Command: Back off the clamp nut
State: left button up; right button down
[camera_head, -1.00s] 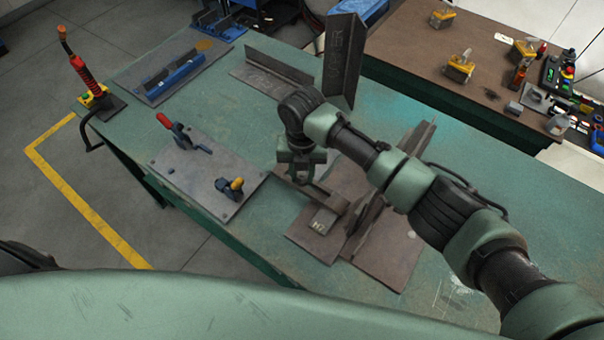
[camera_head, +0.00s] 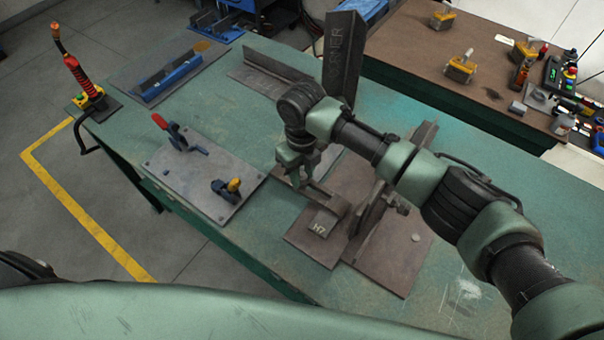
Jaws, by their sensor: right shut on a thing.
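My right gripper (camera_head: 297,184) points down at the left end of a dark clamp bar (camera_head: 328,199) on the bench. It is shut on a small part there, which I take to be the clamp nut; the fingers hide most of it. The clamp lies on a brown steel base plate (camera_head: 386,266), beside an upright dark plate (camera_head: 378,205). A block marked H7 (camera_head: 322,229) sits at the bar's near end. My left gripper is not in view.
A grey plate with a red-handled toggle clamp (camera_head: 172,132) and a yellow-knobbed clamp (camera_head: 228,188) lies left of the gripper. A tall dark angle piece (camera_head: 342,58) stands behind.

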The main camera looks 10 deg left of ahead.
jog(key=shift+w+r, duration=0.1)
jog(key=shift+r, duration=0.05)
dwell(0.3)
jog(key=c, duration=1.1)
grip_release()
jog(key=shift+r+b, duration=0.7)
jog(key=shift+r, duration=3.15)
